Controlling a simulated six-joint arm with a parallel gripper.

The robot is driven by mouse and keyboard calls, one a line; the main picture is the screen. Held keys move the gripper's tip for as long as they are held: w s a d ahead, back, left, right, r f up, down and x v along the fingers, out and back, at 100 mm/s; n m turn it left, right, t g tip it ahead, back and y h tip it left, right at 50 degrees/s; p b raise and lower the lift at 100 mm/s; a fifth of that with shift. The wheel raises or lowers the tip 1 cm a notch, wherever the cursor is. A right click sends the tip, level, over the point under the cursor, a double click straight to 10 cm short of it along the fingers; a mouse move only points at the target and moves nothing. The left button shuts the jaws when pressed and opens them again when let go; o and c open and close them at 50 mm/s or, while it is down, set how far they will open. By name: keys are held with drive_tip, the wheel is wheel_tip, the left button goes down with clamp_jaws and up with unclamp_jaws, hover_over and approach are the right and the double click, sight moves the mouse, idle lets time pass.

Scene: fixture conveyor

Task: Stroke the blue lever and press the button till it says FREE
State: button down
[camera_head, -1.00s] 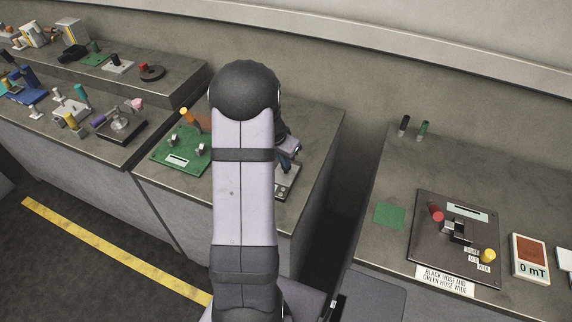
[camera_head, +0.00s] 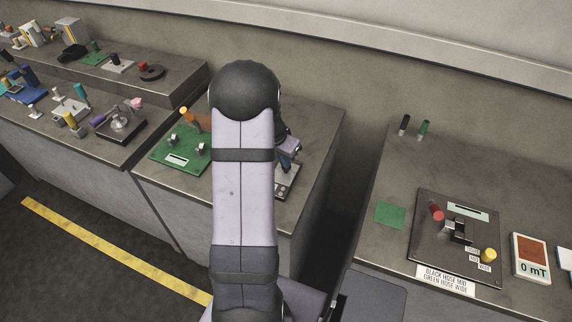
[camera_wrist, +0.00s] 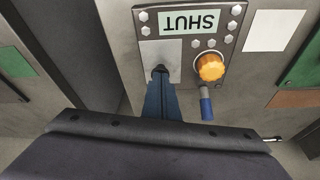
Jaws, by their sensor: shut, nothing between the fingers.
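In the wrist view, the fixture plate (camera_wrist: 184,12) carries a display (camera_wrist: 190,22) that reads SHUT, upside down in this picture. An orange knob-like button (camera_wrist: 210,67) stands on the plate. The short blue lever (camera_wrist: 206,106) shows just below the button in the picture. My gripper (camera_wrist: 160,72) is shut and empty, its tips over a pale square pad (camera_wrist: 163,52) on the plate, left of the button and lever and apart from both. Whether the tips touch the pad I cannot tell. In the head view, my arm hides most of the fixture; part of its plate (camera_head: 287,183) shows.
A green board (camera_head: 172,160) with a display lies left of my arm on the same bench. Right of a gap stands another bench with a dark fixture (camera_head: 424,233) and a meter (camera_head: 530,258) reading 0 mT. A white card (camera_wrist: 273,30) lies beside the plate.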

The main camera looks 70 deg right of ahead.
drive_tip(key=shift+f, duration=0.25)
drive_tip(key=shift+r, duration=0.15)
drive_tip(key=shift+r+p, duration=2.1)
drive_tip(key=shift+r, duration=0.9)
drive_tip(key=shift+r, duration=0.1)
drive_tip(key=b+v, duration=0.2)
drive_tip(key=v, duration=0.5)
